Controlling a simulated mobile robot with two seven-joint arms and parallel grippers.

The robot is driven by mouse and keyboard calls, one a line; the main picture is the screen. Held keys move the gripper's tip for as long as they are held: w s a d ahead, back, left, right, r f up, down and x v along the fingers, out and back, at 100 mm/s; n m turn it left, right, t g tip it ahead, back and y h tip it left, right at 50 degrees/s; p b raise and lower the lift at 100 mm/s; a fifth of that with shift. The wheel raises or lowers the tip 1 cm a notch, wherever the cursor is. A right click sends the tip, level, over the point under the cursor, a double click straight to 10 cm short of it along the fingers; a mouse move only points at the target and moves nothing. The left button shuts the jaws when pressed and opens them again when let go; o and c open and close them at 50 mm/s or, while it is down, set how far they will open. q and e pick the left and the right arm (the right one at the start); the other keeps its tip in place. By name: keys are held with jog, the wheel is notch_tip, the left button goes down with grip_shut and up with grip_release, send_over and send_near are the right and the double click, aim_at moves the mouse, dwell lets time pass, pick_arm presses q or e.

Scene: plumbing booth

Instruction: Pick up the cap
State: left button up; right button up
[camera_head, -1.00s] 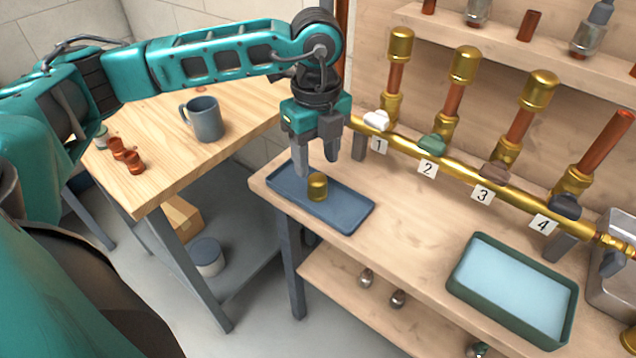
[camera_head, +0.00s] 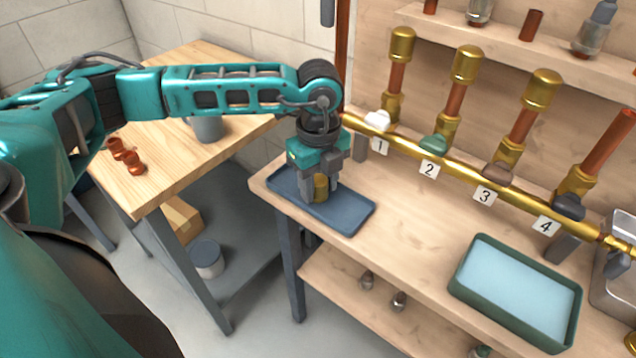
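The brass cap (camera_head: 320,188) stands upright on the blue-grey tray (camera_head: 348,219) at the left end of the workbench. My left gripper (camera_head: 320,190) points down over the tray, with its two fingers on either side of the cap. The fingers are very close to the cap's sides; I cannot tell whether they press on it. The top of the cap is partly hidden by the gripper. My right gripper is not in view.
A brass pipe (camera_head: 402,144) with numbered valves and capped copper risers runs behind the tray; the riser at valve 4 has an open copper top (camera_head: 612,132). A green tray (camera_head: 453,287) lies at the right. A mug (camera_head: 208,128) and copper fittings (camera_head: 133,163) are on the left table.

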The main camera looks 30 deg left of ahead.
pick_arm(q)
jog(key=c, duration=0.6)
notch_tip(320, 180, up, 19)
jog(key=p, duration=0.2)
jog(key=shift+c, duration=0.2)
notch_tip(320, 180, up, 6)
jog(key=p, duration=0.4)
send_over(319, 178)
jog(key=shift+f, duration=0.2)
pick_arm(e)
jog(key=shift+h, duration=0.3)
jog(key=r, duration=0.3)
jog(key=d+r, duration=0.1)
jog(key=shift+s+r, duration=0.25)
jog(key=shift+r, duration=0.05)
pick_arm(q)
jog(key=shift+s, duration=0.1)
